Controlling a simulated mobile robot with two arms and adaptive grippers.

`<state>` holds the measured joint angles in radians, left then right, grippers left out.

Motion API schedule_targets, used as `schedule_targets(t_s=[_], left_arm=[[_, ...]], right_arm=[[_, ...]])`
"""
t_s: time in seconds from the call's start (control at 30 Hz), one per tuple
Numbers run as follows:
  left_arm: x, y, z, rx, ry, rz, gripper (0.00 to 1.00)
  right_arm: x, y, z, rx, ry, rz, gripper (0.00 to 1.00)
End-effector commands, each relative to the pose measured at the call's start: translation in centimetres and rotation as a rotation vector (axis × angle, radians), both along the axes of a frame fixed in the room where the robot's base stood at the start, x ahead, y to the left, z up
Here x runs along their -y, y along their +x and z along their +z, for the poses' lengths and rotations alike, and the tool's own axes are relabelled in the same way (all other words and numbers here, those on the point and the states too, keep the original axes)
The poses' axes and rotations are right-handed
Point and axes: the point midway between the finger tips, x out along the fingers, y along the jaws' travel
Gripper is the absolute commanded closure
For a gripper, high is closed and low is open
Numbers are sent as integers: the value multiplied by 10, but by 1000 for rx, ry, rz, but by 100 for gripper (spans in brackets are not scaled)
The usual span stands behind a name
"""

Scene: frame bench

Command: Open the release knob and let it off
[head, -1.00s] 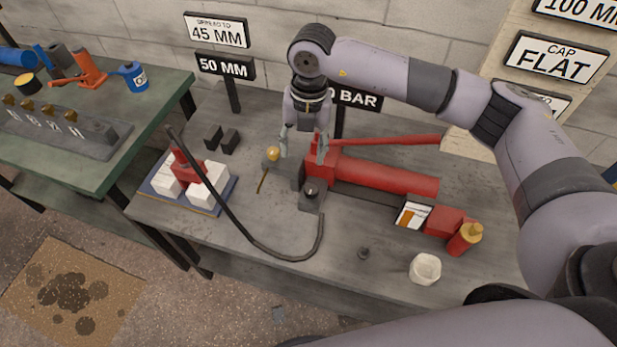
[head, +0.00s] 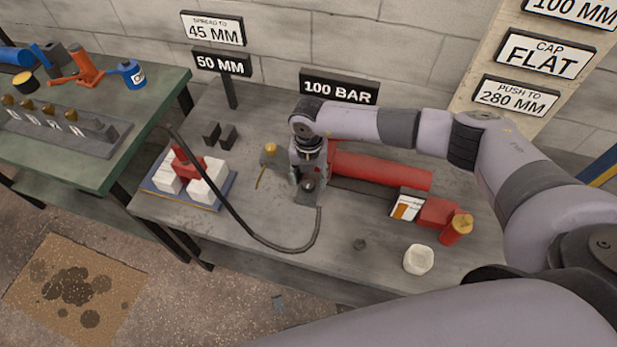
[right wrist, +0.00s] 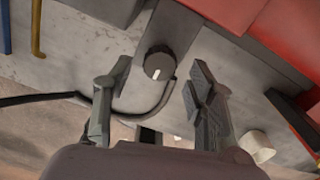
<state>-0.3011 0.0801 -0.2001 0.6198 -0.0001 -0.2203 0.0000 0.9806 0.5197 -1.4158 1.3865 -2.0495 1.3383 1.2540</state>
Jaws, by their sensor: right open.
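The release knob (head: 308,186) is a small dark round knob on a grey block at the left end of the red hand pump (head: 385,171). In the right wrist view the knob (right wrist: 158,60) is dark and ridged, with a small white mark on its rim. My right gripper (head: 308,172) is low over the pump's left end, right by the knob. In the right wrist view its open fingers (right wrist: 158,82) stand to either side of the knob's line, with nothing held between them. My arm hides part of the pump and its lever. My left gripper is not in view.
A black hose (head: 262,240) loops from the knob's block to a red spreader between white blocks (head: 205,190). The bench front is mostly clear.

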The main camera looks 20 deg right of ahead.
Motion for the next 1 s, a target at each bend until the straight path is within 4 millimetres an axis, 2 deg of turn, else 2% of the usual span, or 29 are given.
schedule_targets(t_s=[0.2, 0.47, 1.0], left_arm=[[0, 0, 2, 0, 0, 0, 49], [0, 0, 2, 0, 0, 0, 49], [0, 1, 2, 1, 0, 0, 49]], right_arm=[[0, 0, -17, -1, -1, 1, 49], [0, 0, -18, 0, 0, 1, 49], [0, 0, -18, 0, 0, 0, 84]])
